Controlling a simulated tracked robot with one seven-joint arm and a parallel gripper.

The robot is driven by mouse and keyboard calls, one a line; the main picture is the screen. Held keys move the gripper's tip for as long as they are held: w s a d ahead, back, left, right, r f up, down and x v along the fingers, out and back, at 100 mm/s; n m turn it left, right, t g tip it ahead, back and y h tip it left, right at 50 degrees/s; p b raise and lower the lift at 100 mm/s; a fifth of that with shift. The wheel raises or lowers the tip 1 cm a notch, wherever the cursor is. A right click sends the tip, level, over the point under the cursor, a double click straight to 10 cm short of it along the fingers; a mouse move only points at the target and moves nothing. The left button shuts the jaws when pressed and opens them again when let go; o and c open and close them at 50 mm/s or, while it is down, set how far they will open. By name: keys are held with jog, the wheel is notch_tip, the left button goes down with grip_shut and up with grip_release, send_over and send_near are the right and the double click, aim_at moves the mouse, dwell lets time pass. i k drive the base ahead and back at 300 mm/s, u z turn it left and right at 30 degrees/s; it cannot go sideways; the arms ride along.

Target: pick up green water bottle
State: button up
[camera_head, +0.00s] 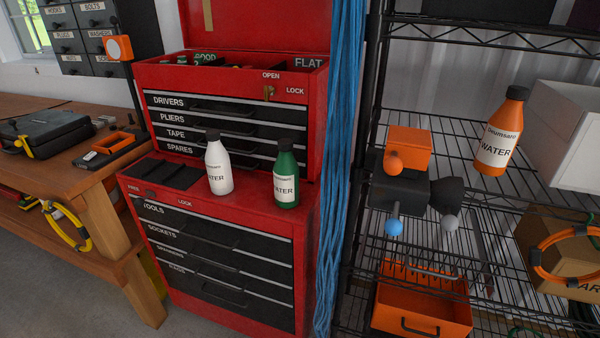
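The green water bottle (287,172) stands upright on the red ledge of the tool chest, near its front right corner. It has a black cap and a pale label reading "WATER". A white water bottle (218,165) of the same shape stands upright just to its left, with a small gap between them. My gripper is not seen in this view.
An orange water bottle (500,135) stands on the wire shelf (460,128) at right. Blue cords (340,150) hang right of the red tool chest (165,75). A dark device with coloured knobs (400,190) is at the shelf. A wooden workbench (60,185) is at left.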

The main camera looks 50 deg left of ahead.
aim_at(286, 169)
jog(key=z, duration=0.85)
jog(key=i, duration=0.1)
jog(key=u, duration=2.9)
jog(key=k, duration=0.75)
jog(key=u, duration=0.2)
jog(key=i, duration=0.75)
jog(key=z, duration=0.15)
